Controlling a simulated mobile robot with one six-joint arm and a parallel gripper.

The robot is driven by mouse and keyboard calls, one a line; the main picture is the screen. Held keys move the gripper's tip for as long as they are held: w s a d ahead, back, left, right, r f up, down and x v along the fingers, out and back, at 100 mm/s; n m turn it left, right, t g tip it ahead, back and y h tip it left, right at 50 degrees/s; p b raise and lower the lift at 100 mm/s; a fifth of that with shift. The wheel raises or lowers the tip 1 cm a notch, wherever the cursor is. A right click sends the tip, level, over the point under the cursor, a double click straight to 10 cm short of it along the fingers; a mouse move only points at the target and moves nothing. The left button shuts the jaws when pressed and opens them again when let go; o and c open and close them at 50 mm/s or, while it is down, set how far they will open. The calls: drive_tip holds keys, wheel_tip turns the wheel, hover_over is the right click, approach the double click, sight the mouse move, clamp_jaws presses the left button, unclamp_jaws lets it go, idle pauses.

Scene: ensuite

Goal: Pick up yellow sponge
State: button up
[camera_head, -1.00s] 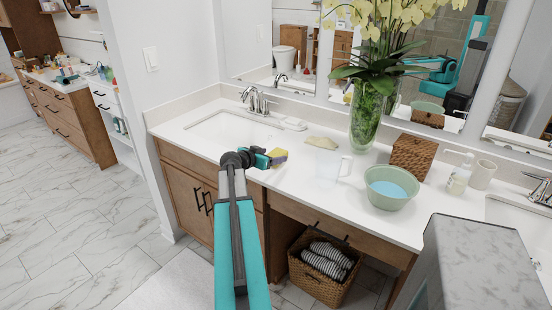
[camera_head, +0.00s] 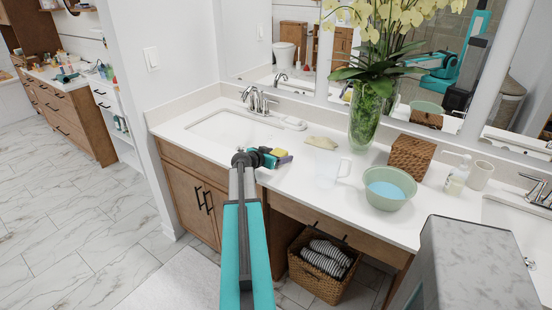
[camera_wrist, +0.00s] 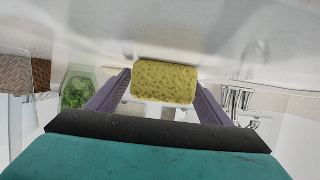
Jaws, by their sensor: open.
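The yellow sponge (camera_head: 279,152) is on the white counter, to the right of the left sink.
A clear mug (camera_head: 327,168), a pale green bowl (camera_head: 388,190) and a glass vase (camera_head: 364,118) stand to the right. The sink (camera_head: 232,126) and faucet (camera_head: 256,100) are to the left.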

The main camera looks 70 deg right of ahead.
sight(278, 153)
drive_tip(key=c, duration=1.1)
drive_tip(key=shift+r, duration=0.15)
drive_tip(key=shift+r+b, duration=0.8)
drive_tip(key=shift+r, duration=0.65)
drive_tip(key=s+a+b, duration=0.1)
drive_tip(key=s+a, duration=0.1)
drive_tip(key=a, duration=0.1)
drive_tip(key=s+a+r+b, duration=0.1)
drive_tip(key=s+a, duration=0.2)
drive_tip(key=a, duration=0.1)
drive_tip(key=s+a+b, duration=0.1)
drive_tip(key=s+a, duration=0.2)
drive_tip(key=shift+s+a+r+b, duration=0.25)
drive_tip(key=shift+a+b, duration=0.05)
drive_tip(key=shift+s+a+f+b, duration=0.1)
drive_tip(key=shift+a+f+b, duration=0.05)
drive_tip(key=shift+b, duration=0.4)
drive_tip(key=shift+s+a+b, duration=0.25)
drive_tip(key=shift+b, duration=0.55)
drive_tip(key=shift+s+a+r+b, duration=0.25)
drive_tip(key=shift+s+a+b, duration=0.2)
drive_tip(key=shift+b, duration=0.6)
